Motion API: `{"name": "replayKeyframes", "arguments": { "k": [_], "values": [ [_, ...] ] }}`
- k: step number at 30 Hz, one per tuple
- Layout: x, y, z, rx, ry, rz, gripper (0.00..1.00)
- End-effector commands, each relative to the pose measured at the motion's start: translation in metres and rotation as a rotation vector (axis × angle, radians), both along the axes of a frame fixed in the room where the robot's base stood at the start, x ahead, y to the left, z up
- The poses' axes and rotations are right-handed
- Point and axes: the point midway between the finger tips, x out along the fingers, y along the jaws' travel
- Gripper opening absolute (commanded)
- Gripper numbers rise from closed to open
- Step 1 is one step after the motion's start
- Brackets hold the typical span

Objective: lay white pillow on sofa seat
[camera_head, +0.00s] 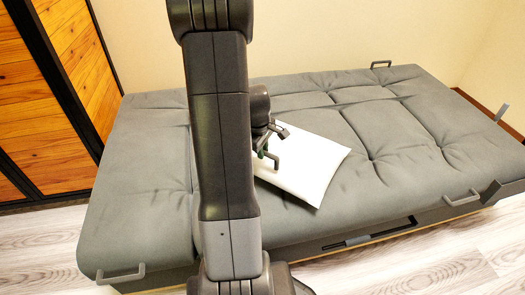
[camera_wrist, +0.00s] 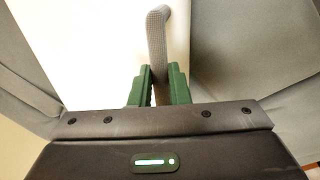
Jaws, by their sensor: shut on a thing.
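The white pillow (camera_head: 312,165) is over the middle of the grey sofa seat (camera_head: 400,150); I cannot tell whether it rests on the seat or hangs just above it. My gripper (camera_head: 265,152) is at the pillow's left side, partly behind my arm, which hides that end of the pillow. In the wrist view, the green jaws of my gripper (camera_wrist: 158,90) are shut on a grey bent handle (camera_wrist: 157,45), with the white pillow (camera_wrist: 85,45) behind and left of it. The grey sofa (camera_wrist: 245,50) fills the right side there.
The sofa has grey handles along its edges, such as one at the front left (camera_head: 120,274) and one at the back (camera_head: 380,64). Wood-panelled doors (camera_head: 50,110) stand at the left. Bare seat lies right of the pillow. Pale wooden floor (camera_head: 430,270) is clear in front.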

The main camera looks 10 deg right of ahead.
Motion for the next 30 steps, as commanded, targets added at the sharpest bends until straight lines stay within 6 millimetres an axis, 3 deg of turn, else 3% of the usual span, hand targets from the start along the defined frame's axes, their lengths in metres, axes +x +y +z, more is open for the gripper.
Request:
{"name": "replayKeyframes", "arguments": {
  "k": [1,2,5,13,17,30],
  "values": [
    [0.0,0.0,0.001,-0.001,-0.001,0.0,0.0],
    [0.0,0.0,0.0,0.001,0.002,0.0,0.18],
    [0.0,0.0,0.0,0.0,0.001,0.0,0.37],
    [0.0,0.0,0.001,0.001,0.001,0.0,0.38],
    [-0.001,0.001,0.01,0.0,-0.001,0.0,0.38],
    [-0.011,0.01,0.097,0.0,-0.003,0.0,0.38]
  ]
}}
